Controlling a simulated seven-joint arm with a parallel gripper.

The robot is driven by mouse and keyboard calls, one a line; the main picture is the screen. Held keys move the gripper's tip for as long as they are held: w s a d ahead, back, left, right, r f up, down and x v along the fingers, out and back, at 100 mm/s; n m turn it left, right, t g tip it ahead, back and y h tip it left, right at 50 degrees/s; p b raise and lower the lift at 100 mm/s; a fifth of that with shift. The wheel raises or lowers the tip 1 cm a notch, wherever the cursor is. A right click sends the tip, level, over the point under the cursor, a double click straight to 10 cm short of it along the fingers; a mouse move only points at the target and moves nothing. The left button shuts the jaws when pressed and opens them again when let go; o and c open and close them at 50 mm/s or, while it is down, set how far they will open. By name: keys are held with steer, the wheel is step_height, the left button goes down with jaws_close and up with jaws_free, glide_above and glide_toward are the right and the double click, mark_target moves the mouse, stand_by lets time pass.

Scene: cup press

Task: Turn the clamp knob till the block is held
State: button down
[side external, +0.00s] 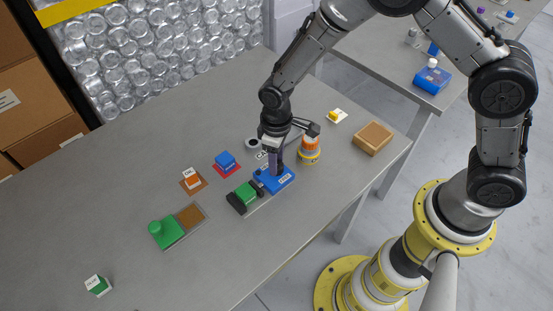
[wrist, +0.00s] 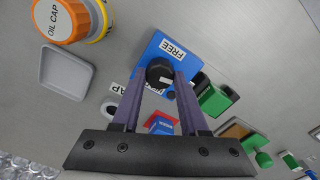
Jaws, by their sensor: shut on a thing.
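The clamp has a blue body (side external: 286,184) with a white label on it, which reads FREE in the wrist view. A black round knob (wrist: 159,71) stands on that body and is hidden behind my fingers in the side view. A green block (side external: 246,193) sits at the clamp's left end by black jaws (side external: 236,204). It also shows in the wrist view (wrist: 213,100), to the right of the blue body. My gripper (side external: 275,170) points down over the clamp. Its two purple fingers (wrist: 163,74) are shut on the knob, one on each side.
An orange and yellow oil cap container (side external: 310,150) stands close right of the clamp. A grey tray (wrist: 66,72) lies near it.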

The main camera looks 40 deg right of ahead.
steer(key=m, duration=0.3)
steer(key=shift+r+m, duration=0.1)
steer(key=shift+m, duration=0.3)
steer(key=m, duration=0.8)
steer(key=shift+m, duration=2.1)
steer(key=shift+c, duration=2.2)
jaws_free()
step_height(320, 180, up, 14)
